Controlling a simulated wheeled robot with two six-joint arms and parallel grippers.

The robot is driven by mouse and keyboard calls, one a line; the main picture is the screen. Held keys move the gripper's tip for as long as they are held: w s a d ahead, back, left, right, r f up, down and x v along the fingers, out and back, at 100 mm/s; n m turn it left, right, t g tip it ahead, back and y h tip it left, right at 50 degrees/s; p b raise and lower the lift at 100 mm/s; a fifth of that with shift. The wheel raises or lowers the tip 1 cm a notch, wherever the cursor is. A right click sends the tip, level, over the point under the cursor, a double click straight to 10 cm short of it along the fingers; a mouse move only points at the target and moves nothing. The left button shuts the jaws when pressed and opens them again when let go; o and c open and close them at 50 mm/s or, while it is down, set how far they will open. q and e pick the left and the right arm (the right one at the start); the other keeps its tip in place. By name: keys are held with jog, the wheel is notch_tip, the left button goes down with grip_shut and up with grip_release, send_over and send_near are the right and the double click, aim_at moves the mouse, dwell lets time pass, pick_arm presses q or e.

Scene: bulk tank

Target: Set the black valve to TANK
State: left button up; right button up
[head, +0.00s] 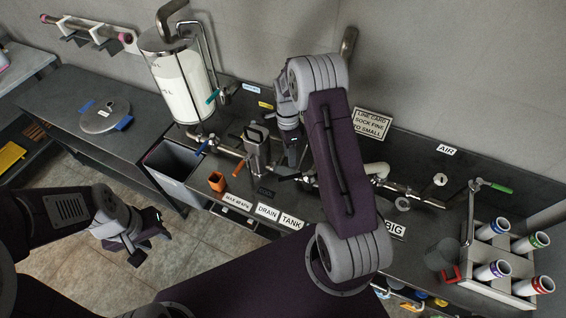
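The black valve (287,178) has a dark lever on the pipework at the middle of the bench, just above the DRAIN label (268,212) and the TANK label (292,222). The lever lies roughly sideways; its exact setting is hard to read, and my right arm hides the pipe to its right. My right gripper (292,155) points down above the black valve; its fingers are small and dark, and I cannot tell whether they touch the lever. My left gripper (151,248) hangs empty over the floor at lower left, fingers apart.
A clear tank of white liquid (182,85) stands at the back left. Blue, orange and green handles sit along the pipework. A crate (513,265) with several capped cylinders is at right. A grey bin (172,172) is left of the bench.

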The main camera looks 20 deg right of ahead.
jog(key=p, duration=0.2)
send_over(290, 177)
jog(key=w, duration=0.2)
notch_tip(290, 177, down, 5)
jog(key=f, duration=0.2)
jog(key=s+f, duration=0.1)
jog(key=f, duration=0.1)
jog(key=shift+s+d+p, duration=0.15)
jog(key=shift+p, duration=0.15)
jog(key=shift+c, duration=0.9)
grip_shut()
